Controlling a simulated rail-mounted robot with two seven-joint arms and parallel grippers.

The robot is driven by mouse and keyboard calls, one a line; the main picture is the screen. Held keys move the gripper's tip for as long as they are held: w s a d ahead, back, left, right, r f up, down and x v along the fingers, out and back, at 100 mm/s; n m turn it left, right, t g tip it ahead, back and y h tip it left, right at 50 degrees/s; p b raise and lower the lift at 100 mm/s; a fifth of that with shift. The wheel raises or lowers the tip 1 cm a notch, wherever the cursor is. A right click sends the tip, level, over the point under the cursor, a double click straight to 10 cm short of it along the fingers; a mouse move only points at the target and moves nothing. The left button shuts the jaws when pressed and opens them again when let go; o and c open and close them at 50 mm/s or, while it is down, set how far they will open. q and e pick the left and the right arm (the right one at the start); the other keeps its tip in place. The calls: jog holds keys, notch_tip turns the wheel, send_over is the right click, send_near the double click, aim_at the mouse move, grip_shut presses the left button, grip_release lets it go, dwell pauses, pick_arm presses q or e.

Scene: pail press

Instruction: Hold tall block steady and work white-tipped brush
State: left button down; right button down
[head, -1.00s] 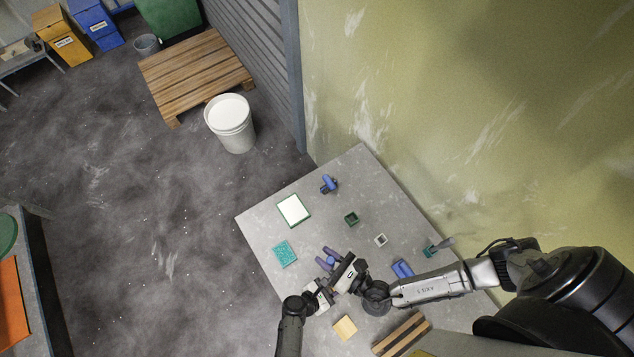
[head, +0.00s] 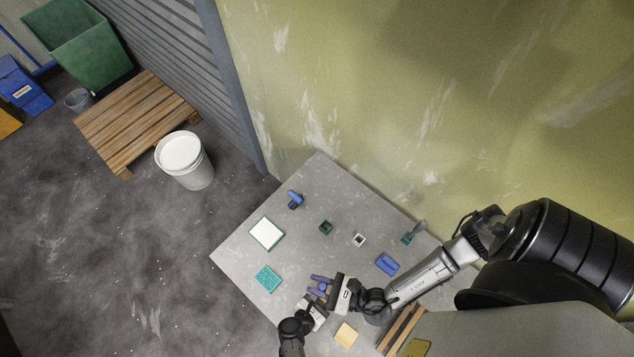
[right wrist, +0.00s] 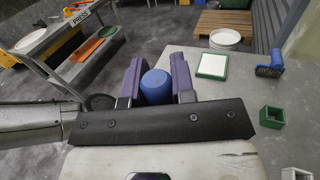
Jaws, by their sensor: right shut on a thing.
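My right gripper (head: 321,286) is over the near left part of the grey table. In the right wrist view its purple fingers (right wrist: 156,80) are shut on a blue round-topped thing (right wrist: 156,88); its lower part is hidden. My left gripper (head: 313,314) is close beside the right one, near the table's front left edge; its fingers are too small to read. A brush-like tool with a grey handle and teal part (head: 408,238) stands at the table's far right side. I cannot make out a white tip or clearly identify the tall block.
The grey table (head: 235,255) also holds a green-framed white pad (head: 266,233), a teal textured block (head: 268,279), a blue tool (head: 294,199), small hollow cubes (head: 326,227), a blue tray (head: 387,264) and a tan block (head: 346,334). A white pail (head: 186,162) stands on the floor.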

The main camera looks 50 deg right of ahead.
jog(key=shift+f, duration=0.75)
jog(key=shift+r, duration=0.1)
dwell(0.7)
jog(key=s, duration=0.2)
jog(key=shift+s, duration=0.4)
dwell(0.4)
jog(key=w, duration=0.3)
dwell(0.3)
jog(key=shift+s, duration=0.15)
